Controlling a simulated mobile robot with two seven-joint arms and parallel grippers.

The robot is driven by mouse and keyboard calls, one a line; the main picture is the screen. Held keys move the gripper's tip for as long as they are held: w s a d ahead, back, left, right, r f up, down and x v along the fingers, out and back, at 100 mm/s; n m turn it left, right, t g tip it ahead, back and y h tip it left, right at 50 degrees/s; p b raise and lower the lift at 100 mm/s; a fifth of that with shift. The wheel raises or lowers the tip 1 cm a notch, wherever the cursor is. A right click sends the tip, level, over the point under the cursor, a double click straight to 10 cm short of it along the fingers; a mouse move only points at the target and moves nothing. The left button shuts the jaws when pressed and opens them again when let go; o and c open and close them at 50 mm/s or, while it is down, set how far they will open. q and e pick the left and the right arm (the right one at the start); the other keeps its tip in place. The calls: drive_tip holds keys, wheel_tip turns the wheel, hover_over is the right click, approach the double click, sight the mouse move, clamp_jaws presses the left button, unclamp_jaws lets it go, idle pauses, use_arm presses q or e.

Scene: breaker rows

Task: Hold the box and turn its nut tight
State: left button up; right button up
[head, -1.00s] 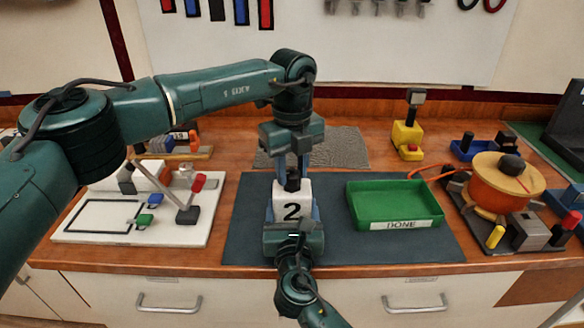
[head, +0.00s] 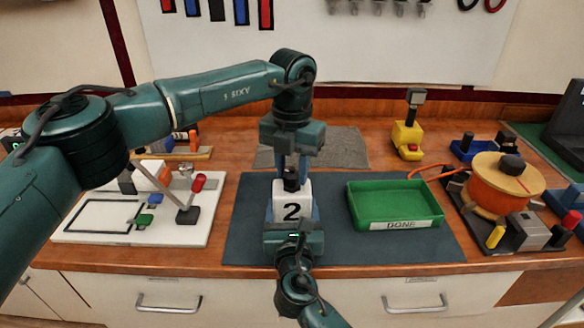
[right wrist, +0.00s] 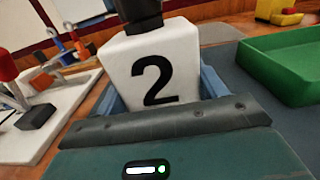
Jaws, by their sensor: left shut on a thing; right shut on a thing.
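The white box (head: 292,205) with a black "2" stands upright on the dark mat (head: 250,230). It also shows in the right wrist view (right wrist: 178,75). A black nut (head: 291,182) sits on top of the box. My left gripper (head: 291,178) comes down from above and is shut on the nut, its fingers on either side. My right gripper (head: 292,222) reaches in from the front and is shut on the box, with a blue finger on each side. The nut's thread and the lower part of the box are hidden.
A green tray (head: 395,223) labelled DONE stands on the mat right of the box. A white board (head: 85,235) with a lever lies at left. An orange pot-like device (head: 505,185) is at right. A yellow device (head: 407,140) stands behind.

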sight(292, 172)
use_arm(q)
drive_tip(key=shift+m, duration=1.1)
drive_tip(key=o, duration=1)
wheel_tip(292, 172, up, 12)
drive_tip(key=shift+r, duration=0.1)
use_arm(e)
drive_tip(key=o, duration=1.4)
